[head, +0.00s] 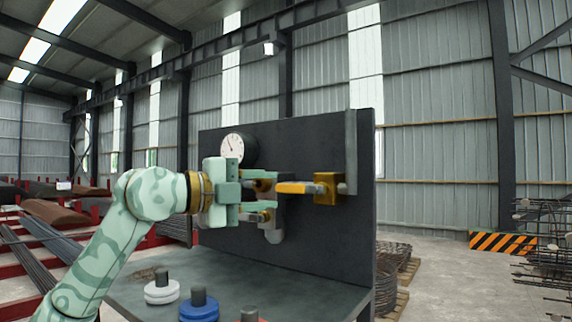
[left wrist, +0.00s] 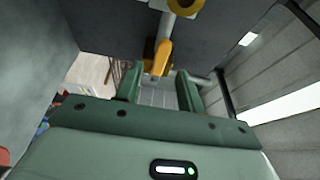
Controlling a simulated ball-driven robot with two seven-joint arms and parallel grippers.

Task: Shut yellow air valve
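The yellow air valve (head: 326,189) is mounted on the upright dark panel (head: 225,210), beside a grey vertical pipe. Its yellow lever (head: 297,188) points left, roughly level. My left gripper (head: 266,201) is in front of the panel, left of the lever. Its two fingers are apart, with the upper one close to the lever's tip. In the left wrist view the lever (left wrist: 161,58) lies just beyond the open fingertips (left wrist: 158,84), between them in the picture. I cannot tell whether anything touches. My right gripper is not in view.
A round white gauge (head: 232,147) is on the panel above my gripper. A grey fitting (head: 275,235) sits behind and below the fingers. White (head: 162,290) and blue (head: 198,308) stacked discs stand on the grey bench (head: 265,280).

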